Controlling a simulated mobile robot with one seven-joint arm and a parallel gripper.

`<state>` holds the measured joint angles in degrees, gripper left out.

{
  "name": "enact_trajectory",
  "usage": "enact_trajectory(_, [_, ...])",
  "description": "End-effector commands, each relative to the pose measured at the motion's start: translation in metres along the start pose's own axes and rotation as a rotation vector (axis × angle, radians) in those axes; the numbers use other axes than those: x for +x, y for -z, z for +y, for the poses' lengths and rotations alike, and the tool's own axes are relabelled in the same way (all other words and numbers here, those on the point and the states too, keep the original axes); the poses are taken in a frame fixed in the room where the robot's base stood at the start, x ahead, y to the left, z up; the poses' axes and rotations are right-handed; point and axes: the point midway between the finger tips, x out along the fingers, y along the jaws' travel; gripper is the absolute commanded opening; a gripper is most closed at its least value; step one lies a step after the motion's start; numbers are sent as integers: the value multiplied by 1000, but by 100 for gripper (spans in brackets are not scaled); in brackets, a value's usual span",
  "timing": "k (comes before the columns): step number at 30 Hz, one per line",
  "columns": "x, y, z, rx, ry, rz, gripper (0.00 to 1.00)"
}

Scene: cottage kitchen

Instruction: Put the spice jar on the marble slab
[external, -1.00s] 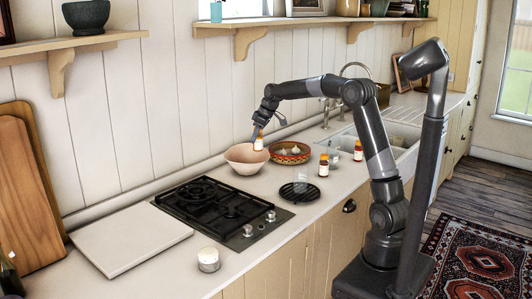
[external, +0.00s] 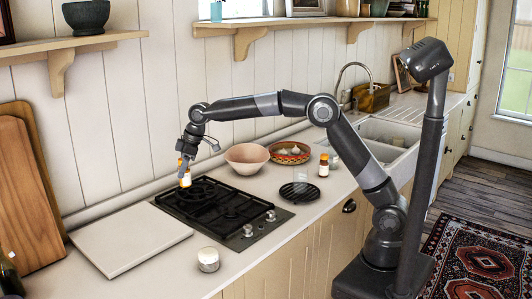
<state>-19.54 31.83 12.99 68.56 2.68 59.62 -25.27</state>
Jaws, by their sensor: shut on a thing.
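My gripper (external: 184,160) is shut on a spice jar (external: 185,179), a small jar with an orange cap and a pale label. It holds the jar upright in the air over the left back part of the black gas hob. The marble slab (external: 128,241) is a flat whitish square board on the counter, left of the hob. Its top is bare, and the jar is apart from it, to its upper right in the external view. A second, similar jar (external: 323,166) stands on the counter to the right.
The gas hob (external: 222,213) with raised grates adjoins the slab. A pink bowl (external: 246,158), a patterned basket (external: 290,152) and a black trivet (external: 299,191) stand right of it. A white candle (external: 208,259) is at the front edge. Wooden boards (external: 30,175) lean at the left.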

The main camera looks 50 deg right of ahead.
Motion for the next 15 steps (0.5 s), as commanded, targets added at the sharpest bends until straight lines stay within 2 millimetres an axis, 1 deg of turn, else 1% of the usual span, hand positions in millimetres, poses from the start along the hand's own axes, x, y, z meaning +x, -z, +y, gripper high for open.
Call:
enact_trajectory(1, [2, 4, -6, -7, 2, 0, 8])
enact_trajectory(5, [12, 11, -19, -16, 6, -2, 8])
enact_trajectory(8, [29, 20, -33, -18, 7, -3, 8])
enact_trajectory(15, [75, 44, -69, -17, 6, -2, 8])
